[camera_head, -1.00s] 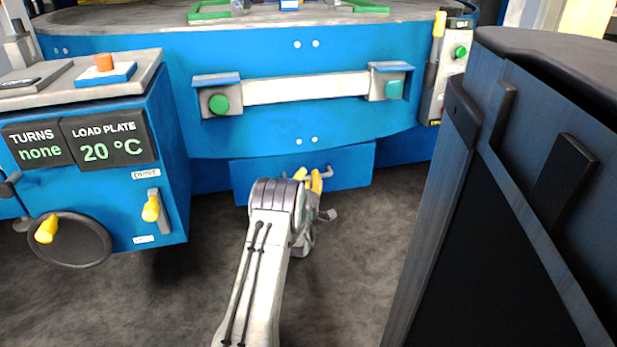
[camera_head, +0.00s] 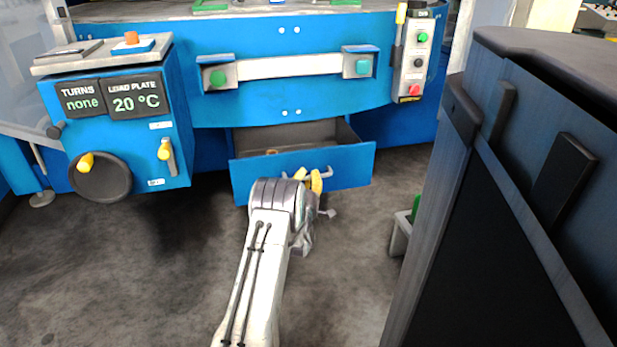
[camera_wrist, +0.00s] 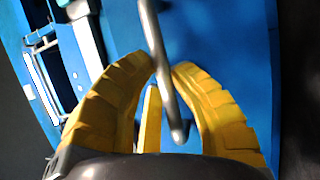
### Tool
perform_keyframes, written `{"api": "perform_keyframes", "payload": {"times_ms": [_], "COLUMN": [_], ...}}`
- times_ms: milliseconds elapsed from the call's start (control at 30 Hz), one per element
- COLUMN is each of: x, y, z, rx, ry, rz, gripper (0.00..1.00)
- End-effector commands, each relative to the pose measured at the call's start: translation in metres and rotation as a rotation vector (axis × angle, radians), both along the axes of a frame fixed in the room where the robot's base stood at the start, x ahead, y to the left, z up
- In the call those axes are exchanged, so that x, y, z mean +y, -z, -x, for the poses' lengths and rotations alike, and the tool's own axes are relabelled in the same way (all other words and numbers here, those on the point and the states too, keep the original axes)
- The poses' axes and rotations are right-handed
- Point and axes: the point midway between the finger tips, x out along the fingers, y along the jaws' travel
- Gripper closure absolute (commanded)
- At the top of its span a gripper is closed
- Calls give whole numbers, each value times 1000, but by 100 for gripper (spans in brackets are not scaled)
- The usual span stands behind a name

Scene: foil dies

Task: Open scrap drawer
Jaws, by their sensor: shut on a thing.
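The blue scrap drawer (camera_head: 348,165) sits low in the blue machine, below the white bar. It is pulled partly out, and its grey inside (camera_head: 300,135) shows from above. Its metal handle (camera_head: 327,170) is on the front face. My gripper (camera_head: 309,180), with yellow fingers, is at that handle, partly hidden behind my wrist. In the wrist view, the yellow fingers (camera_wrist: 163,75) stand on both sides of the grey handle bar (camera_wrist: 157,40), shut on it. The blue drawer front (camera_wrist: 225,45) fills the area behind.
A dark cabinet (camera_head: 520,180) stands close on the right. A control box (camera_head: 125,115) with a handwheel (camera_head: 100,177) is at the left. A grey thing with a green part (camera_head: 402,230) shows beside the dark cabinet. The floor (camera_head: 150,270) at lower left is clear.

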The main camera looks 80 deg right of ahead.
Motion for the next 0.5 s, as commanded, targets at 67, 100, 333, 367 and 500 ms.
{"api": "perform_keyframes", "payload": {"times_ms": [67, 100, 333, 367, 500], "x": [0, 0, 0, 0, 0], "y": [1, 1, 1, 1, 1], "z": [-1, -1, -1, -1, -1], "rx": [-2, -2, -2, -2, -2], "ry": [-3, -3, -3, -3, -3], "rz": [-3, -3, -3, -3, -3], "gripper": [100, 100, 100, 100, 72]}}
